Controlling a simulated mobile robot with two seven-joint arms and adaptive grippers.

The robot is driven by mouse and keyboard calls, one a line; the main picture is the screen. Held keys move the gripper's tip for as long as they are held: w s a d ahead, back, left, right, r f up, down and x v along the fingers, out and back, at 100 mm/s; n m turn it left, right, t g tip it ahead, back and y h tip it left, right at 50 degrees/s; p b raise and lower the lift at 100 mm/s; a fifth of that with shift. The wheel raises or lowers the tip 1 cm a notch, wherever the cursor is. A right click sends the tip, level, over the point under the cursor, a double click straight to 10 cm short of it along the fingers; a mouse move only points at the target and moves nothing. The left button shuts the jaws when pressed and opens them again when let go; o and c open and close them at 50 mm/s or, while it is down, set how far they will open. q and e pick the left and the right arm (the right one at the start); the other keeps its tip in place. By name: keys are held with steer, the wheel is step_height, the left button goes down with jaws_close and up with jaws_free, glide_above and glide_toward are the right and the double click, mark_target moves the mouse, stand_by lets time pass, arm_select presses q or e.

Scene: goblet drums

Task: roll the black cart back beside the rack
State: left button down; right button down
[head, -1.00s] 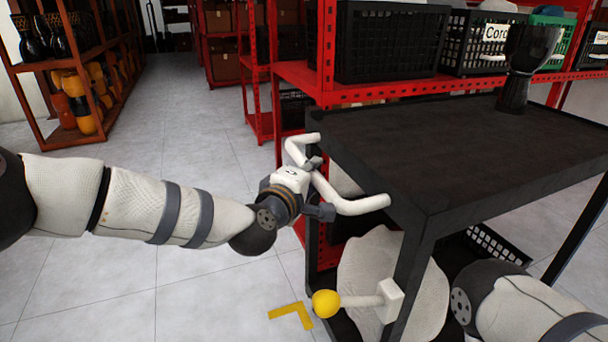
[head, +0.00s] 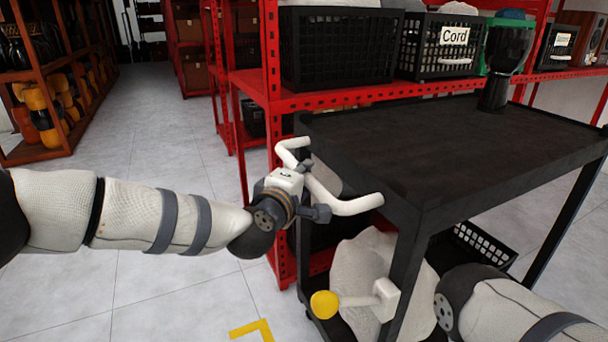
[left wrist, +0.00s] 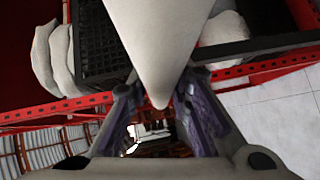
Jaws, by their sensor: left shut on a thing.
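The black cart (head: 450,150) stands at the right of the head view, with a flat dark top. Its white bent handle (head: 355,206) sticks out at the near left end. My left gripper (head: 308,188) is shut on this handle. In the left wrist view the pale handle (left wrist: 160,45) runs down between the fingers. A white lever with a yellow knob (head: 324,304) is low on the cart's near end. A dark goblet drum (head: 497,75) stands upright on the cart's far edge. The red rack (head: 350,98) is just behind the cart. My right gripper is out of view.
The rack holds black crates (head: 330,50), one labelled Cord (head: 455,38). A yellow corner mark (head: 252,330) lies on the floor left of the cart. A drum shelf (head: 40,100) stands at the far left. Pale tiled floor (head: 165,125) is open between shelf and rack.

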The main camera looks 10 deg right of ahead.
arm_select(q)
steer(key=shift+w+r, duration=0.1)
steer(key=shift+r, duration=0.15)
steer(key=c, duration=1.4)
jaws_free()
steer(key=shift+c, duration=0.2)
steer(key=shift+f, duration=0.1)
